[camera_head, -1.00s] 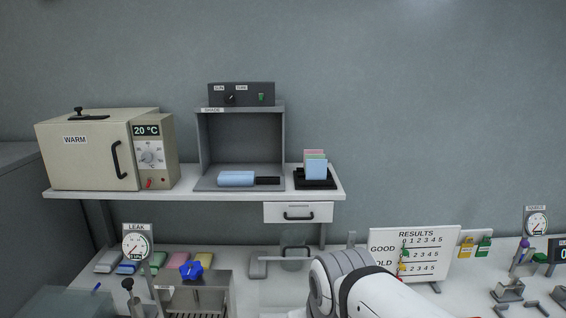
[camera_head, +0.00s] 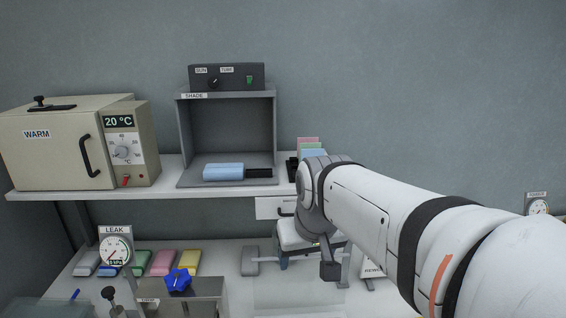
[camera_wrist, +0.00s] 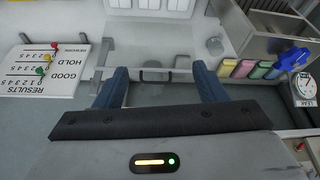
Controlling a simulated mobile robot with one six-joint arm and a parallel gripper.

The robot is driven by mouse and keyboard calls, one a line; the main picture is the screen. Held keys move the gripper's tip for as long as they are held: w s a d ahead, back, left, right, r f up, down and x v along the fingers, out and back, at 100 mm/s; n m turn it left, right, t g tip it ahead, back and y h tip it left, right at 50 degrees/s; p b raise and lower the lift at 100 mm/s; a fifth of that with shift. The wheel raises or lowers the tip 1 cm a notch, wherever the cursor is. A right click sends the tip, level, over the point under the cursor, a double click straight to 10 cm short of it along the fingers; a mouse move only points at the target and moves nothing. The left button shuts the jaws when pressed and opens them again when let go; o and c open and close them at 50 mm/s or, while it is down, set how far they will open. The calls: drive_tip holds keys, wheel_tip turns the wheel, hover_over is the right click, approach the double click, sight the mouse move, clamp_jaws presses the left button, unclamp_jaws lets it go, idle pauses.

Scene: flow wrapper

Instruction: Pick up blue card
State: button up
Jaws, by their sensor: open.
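My gripper (camera_head: 284,263) is below the shelf, over the bench, well under the card. In the wrist view my gripper (camera_wrist: 160,86) shows two blue fingers spread apart with nothing held between them. The card is not seen in the wrist view.
A light blue pack (camera_head: 223,172) lies in the shade box (camera_head: 184,140) left of the holder. The shelf edge (camera_head: 150,191) and a drawer (camera_head: 268,207) are above my gripper. The results board (camera_wrist: 45,72) and several coloured packs (camera_wrist: 250,69) are on the bench.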

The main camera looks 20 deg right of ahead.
drive_tip(key=o, duration=0.4)
drive_tip(key=shift+m+t, duration=0.5)
drive_tip(key=w+d+r, duration=0.1)
drive_tip(key=w+r, duration=0.2)
drive_tip(key=w, duration=0.2)
drive_tip(key=w+d+r, duration=0.2)
drive_tip(key=w+r, duration=0.1)
drive_tip(key=w, duration=0.2)
drive_tip(key=w+d+r, duration=0.2)
drive_tip(key=w+r, duration=0.1)
drive_tip(key=w, duration=0.2)
drive_tip(key=shift+w+d+p, duration=0.1)
drive_tip(key=shift+w+p, duration=0.15)
drive_tip(key=shift+p, duration=0.05)
drive_tip(key=shift+c, duration=0.2)
wheel_tip(320, 180, up, 4)
drive_tip(key=r+h, duration=0.1)
hover_over(313, 150)
drive_tip(key=s, duration=0.2)
drive_tip(key=shift+m+t, duration=0.4)
drive_tip(key=p+x, duration=0.1)
drive_tip(key=x, duration=0.4)
drive_tip(key=p+x, duration=0.1)
drive_tip(key=x, duration=0.2)
drive_tip(key=shift+s+a+f+p, duration=0.25)
drive_tip(key=shift+s+p, duration=0.05)
drive_tip(key=shift+s, duration=0.15)
